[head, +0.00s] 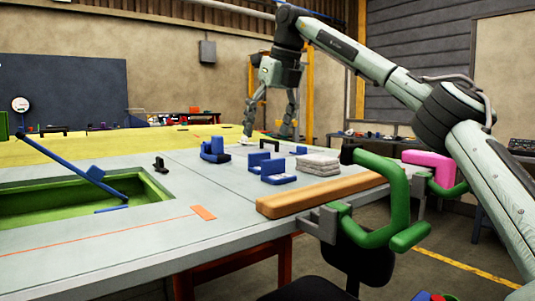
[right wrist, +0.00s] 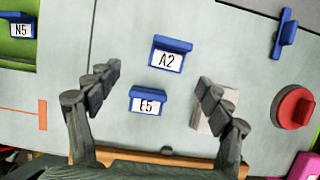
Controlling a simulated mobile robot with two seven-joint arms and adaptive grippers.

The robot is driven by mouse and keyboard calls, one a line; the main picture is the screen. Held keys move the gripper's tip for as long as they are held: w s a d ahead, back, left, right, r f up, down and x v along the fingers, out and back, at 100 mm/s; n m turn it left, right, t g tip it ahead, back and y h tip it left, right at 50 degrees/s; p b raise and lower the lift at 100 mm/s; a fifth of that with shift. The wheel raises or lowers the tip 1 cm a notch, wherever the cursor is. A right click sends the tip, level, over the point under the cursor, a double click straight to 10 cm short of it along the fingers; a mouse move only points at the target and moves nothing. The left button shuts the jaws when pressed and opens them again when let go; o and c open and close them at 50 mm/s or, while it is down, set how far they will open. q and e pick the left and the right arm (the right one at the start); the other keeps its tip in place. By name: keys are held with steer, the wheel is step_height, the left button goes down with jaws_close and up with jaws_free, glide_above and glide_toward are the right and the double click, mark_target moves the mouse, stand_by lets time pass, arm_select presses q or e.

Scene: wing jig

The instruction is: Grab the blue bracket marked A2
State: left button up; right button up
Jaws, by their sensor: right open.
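The blue bracket marked A2 (right wrist: 168,55) lies on the grey table, its white label facing up, in the upper middle of the right wrist view. A second blue bracket marked E5 (right wrist: 147,101) lies just below it there. My right gripper (right wrist: 158,95) is open and empty, with its fingers spread to either side of E5 and A2 beyond the tips. In the head view the right gripper (head: 270,125) hangs above the far part of the table. Blue brackets (head: 279,177) show below it, but their labels cannot be read there. My left gripper is not in view.
A grey stack (head: 318,164) lies beside the brackets, and a wooden beam (head: 315,196) runs along the near edge. Green clamps (head: 398,200) stand at the right. A bracket marked N5 (right wrist: 20,27) and a red round thing (right wrist: 292,107) lie farther out.

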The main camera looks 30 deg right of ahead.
mark_target(260, 153)
steer(key=w, duration=0.1)
steer(key=w+d+f, duration=0.1)
steer(key=w, duration=0.1)
steer(key=shift+d+f, duration=0.25)
steer(key=shift+d, duration=0.1)
steer(key=x, duration=0.4)
steer(key=shift+a+f, duration=0.1)
steer(key=shift+a, duration=0.1)
steer(key=x, duration=0.2)
steer(key=shift+w+f, duration=0.2)
steer(key=shift+w, duration=0.05)
steer(key=c, duration=1.3)
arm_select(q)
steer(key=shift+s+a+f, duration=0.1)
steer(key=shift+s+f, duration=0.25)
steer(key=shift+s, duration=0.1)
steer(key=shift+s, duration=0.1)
